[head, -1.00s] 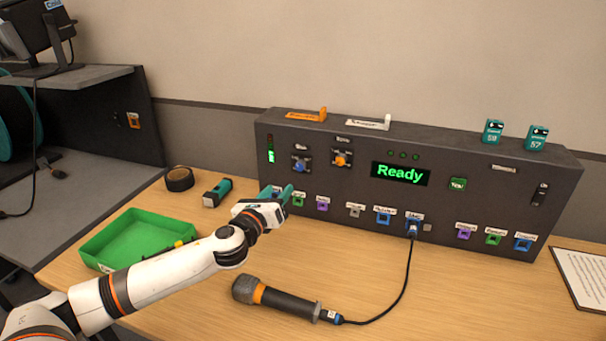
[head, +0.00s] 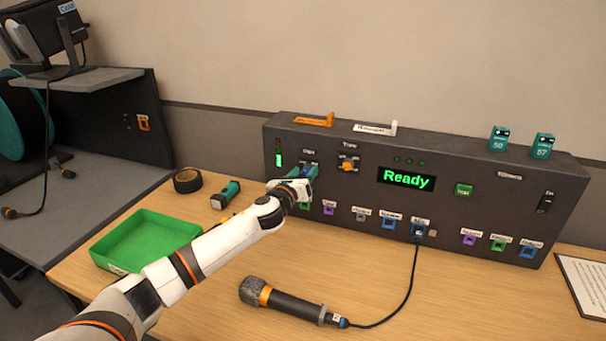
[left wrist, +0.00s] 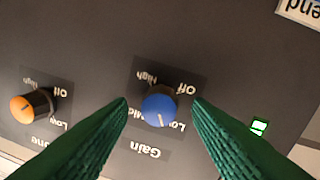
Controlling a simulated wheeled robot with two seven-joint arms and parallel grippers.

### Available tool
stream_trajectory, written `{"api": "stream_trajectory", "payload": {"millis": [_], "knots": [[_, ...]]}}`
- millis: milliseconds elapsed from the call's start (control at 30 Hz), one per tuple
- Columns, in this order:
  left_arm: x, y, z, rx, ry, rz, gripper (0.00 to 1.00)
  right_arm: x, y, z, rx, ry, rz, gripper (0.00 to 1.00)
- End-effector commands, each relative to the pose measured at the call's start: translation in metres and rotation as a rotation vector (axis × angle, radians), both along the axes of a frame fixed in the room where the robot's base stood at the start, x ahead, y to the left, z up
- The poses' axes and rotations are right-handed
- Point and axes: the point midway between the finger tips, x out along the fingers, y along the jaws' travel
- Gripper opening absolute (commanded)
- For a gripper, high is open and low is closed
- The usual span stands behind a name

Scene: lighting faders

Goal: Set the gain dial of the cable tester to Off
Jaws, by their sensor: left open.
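The dark cable tester (head: 470,200) stands at the back of the table, its screen showing green "Ready". In the left wrist view, which shows the panel upside down, the blue gain dial (left wrist: 159,106) has Off, Low, Mid and High labels around it. Its white mark points to the picture's bottom, between Mid and Low; I cannot tell which it is set to. My left gripper (left wrist: 160,103) is open, its green fingers on either side of the dial; contact is not visible. In the head view this gripper (head: 305,175) covers most of the dial.
The orange tone dial (left wrist: 26,106) sits beside the gain dial. Below are several coloured sockets, one with the microphone's (head: 290,303) cable plugged in. A green tray (head: 150,225), black tape roll (head: 187,180) and teal-ended tool (head: 226,194) lie left. Orange and white hooks (head: 314,120) top the tester.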

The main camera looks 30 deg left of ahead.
Motion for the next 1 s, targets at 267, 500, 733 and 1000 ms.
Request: {"api": "stream_trajectory", "payload": {"millis": [267,500,733,1000], "knots": [[-0.0002,-0.0001,-0.0001,-0.001,0.000,0.000,0.29,-0.0039,-0.0002,-0.0003,0.000,0.005,0.000,0.36],[-0.0003,0.0000,-0.0001,-0.001,0.000,0.000,0.01,-0.0055,-0.0003,-0.0004,-0.001,0.008,0.000,0.36],[-0.0003,0.0000,-0.0004,-0.036,-0.009,0.000,0.01,-0.0058,-0.0003,-0.0014,-0.001,0.008,0.000,0.36],[-0.0006,0.0004,-0.0020,-0.190,-0.045,0.001,0.01,-0.0058,-0.0002,-0.0048,-0.001,0.009,0.000,0.36]]}}
